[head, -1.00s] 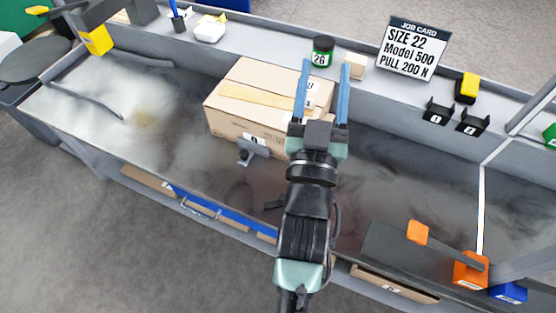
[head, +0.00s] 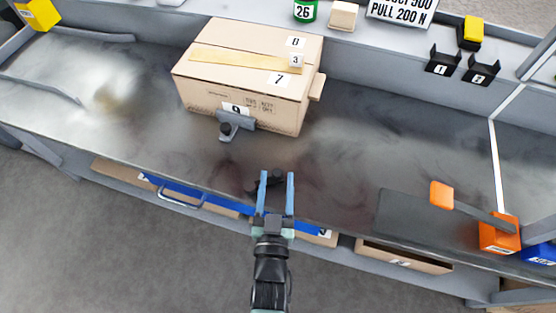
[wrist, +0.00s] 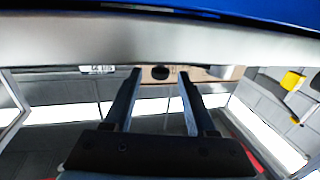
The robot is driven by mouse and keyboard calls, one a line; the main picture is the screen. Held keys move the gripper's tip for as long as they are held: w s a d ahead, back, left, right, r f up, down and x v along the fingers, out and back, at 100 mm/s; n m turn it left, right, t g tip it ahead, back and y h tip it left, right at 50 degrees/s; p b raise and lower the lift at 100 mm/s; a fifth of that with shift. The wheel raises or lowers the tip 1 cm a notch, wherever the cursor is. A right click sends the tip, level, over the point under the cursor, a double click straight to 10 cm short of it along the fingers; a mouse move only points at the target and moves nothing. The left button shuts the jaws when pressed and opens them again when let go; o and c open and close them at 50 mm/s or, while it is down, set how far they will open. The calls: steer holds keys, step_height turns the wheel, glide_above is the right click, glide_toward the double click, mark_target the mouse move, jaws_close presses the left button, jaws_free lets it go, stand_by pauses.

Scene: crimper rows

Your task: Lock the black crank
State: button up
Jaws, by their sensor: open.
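A small black part (head: 255,187), which looks like the black crank, shows at the bench's front edge in the head view. It lies just left of and partly behind my gripper (head: 277,180), so its shape and setting are unclear. My gripper is open, with its two blue fingers apart and pointing toward the bench. Nothing is visibly held. In the wrist view my gripper (wrist: 159,73) is also open and empty. I cannot make out the crank there, and cannot tell whether a finger touches it.
A large cardboard box (head: 235,75) stands on the bench, with a grey bracket and black knob (head: 226,128) at its front. An orange-handled lever tool (head: 498,233) stands at right. A blue drawer front (head: 180,198) runs below the bench edge. The bench middle (head: 340,140) is clear.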

steer(key=w, duration=0.5)
steer(key=shift+w+d+b, duration=0.25)
steer(key=shift+w+b, duration=0.1)
steer(key=shift+w, duration=0.05)
steer(key=shift+c, duration=0.4)
jaws_close()
stand_by(0.7)
